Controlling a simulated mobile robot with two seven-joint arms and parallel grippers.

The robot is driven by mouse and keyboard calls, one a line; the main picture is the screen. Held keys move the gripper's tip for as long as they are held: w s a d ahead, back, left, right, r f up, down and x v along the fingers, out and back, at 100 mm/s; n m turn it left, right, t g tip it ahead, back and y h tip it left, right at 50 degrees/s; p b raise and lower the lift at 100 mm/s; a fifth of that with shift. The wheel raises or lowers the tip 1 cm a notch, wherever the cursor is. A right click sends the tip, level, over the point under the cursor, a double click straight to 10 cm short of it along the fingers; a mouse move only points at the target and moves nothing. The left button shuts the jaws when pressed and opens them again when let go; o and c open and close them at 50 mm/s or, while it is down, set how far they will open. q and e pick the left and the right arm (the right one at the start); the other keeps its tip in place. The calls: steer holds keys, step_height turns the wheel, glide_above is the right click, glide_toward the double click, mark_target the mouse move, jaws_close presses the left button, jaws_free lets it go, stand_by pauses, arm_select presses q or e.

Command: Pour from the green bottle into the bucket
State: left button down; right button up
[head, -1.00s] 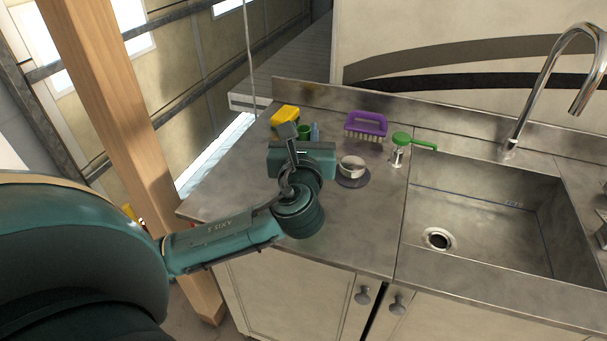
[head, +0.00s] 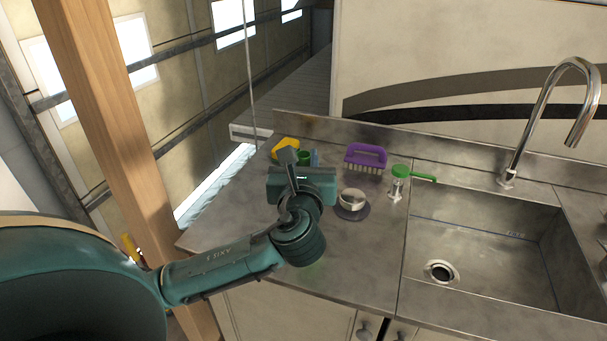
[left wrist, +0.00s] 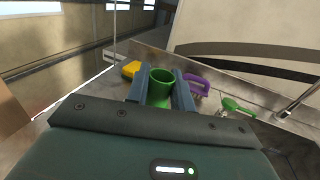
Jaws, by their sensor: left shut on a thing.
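The green bottle (left wrist: 160,88), a green cylinder with an open round top, is between the two blue-grey fingers of my left gripper (left wrist: 162,85), which is shut on it. In the head view the bottle (head: 304,158) shows only partly behind my left gripper (head: 306,160) and looks about upright. I cannot tell its height above the counter. A small silver, round, open container, which looks like the bucket (head: 352,199), stands on a dark disc to the right of my left gripper and nearer the counter front. My right gripper is not in view.
A yellow object (head: 283,148) lies behind the bottle. The counter front is clear.

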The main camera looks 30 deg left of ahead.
arm_select(q)
step_height(320, 180, up, 7)
step_height(320, 180, down, 5)
steer(key=shift+r+b, duration=0.1)
steer(key=shift+b, duration=0.95)
steer(key=shift+f+b, duration=0.35)
steer(key=shift+f, duration=0.6)
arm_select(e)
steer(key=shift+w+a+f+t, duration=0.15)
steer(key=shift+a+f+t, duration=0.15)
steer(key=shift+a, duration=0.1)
arm_select(q)
steer(key=shift+f, duration=0.1)
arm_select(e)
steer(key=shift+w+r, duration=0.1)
arm_select(q)
steer(key=shift+f, duration=0.95)
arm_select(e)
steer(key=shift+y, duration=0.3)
arm_select(q)
steer(key=c, duration=1.1)
jaws_free()
